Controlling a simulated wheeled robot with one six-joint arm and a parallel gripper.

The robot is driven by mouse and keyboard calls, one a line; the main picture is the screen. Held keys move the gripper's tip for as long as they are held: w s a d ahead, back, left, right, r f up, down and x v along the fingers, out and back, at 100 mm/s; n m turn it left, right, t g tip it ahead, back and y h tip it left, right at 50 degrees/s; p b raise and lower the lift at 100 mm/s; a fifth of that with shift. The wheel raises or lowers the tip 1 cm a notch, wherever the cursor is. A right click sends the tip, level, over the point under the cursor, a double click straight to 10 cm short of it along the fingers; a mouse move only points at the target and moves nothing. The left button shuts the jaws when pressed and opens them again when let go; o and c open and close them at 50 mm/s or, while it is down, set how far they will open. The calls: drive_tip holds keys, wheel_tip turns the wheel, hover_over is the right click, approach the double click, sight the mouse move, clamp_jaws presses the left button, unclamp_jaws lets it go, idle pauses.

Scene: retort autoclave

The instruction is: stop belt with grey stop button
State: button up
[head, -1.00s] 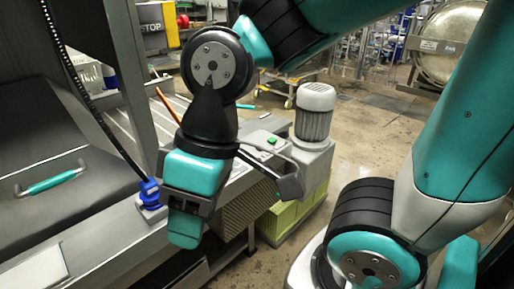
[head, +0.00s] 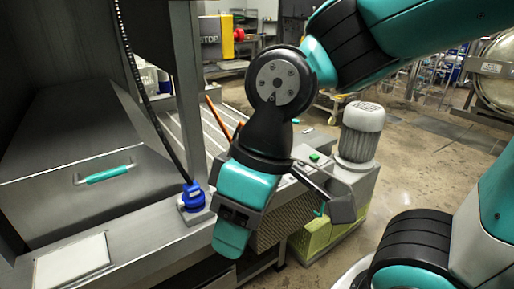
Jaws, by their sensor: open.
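My gripper (head: 286,218) hangs in the middle of the head view, pointing down, with its two fingers apart and nothing seen between them. Behind it is the end of the slatted belt (head: 192,130). A green button (head: 314,155) shows on a light grey box at the belt's right side, just beyond my gripper. I cannot make out a grey stop button for certain; my gripper and wrist hide part of this area.
A grey motor (head: 361,132) stands right of the belt above a yellow-green base (head: 325,238). A steel cover with a teal handle (head: 105,174) and a blue fitting (head: 193,197) are at left. Open floor lies right.

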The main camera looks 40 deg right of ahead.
clamp_jaws()
idle(1.6)
